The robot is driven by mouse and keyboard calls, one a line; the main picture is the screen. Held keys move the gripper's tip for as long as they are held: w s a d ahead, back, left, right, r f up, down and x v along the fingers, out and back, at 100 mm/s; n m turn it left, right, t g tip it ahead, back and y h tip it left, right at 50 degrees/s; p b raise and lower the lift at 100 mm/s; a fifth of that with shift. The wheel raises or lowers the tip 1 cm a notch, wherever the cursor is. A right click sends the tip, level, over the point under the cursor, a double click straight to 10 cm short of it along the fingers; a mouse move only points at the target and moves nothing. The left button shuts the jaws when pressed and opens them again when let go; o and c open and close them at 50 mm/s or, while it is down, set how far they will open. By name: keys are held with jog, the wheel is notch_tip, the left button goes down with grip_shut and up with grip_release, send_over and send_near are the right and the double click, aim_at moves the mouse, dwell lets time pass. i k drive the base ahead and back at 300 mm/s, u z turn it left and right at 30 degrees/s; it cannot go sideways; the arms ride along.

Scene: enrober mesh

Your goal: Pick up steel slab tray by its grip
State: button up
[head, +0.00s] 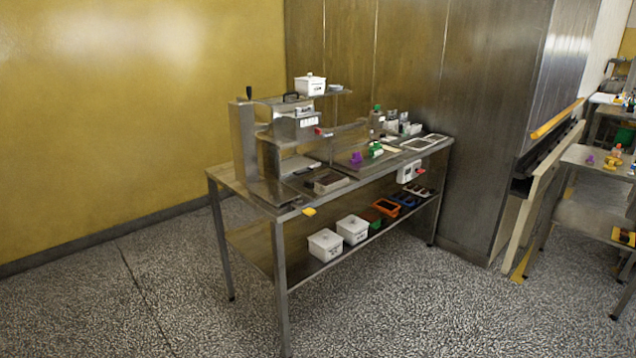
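A steel work table (233,182) with a lower shelf stands in the middle of the head view. On its near half lies a small, shallow steel-rimmed tray (328,186) with dark brown contents, flat on the top near the front edge. It may be the steel slab tray, but it is too small to be sure. A grip on it cannot be made out. My gripper is not in view.
A steel machine (243,142) stands at the table's left end, with a white tub (310,86) on top. Purple and green pieces (375,150) lie further back. White tubs (325,245) and coloured bins fill the shelf. The speckled floor (170,275) in front is clear.

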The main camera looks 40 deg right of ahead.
aim_at(323, 184)
jog(key=i, duration=0.85)
jog(key=z, duration=0.05)
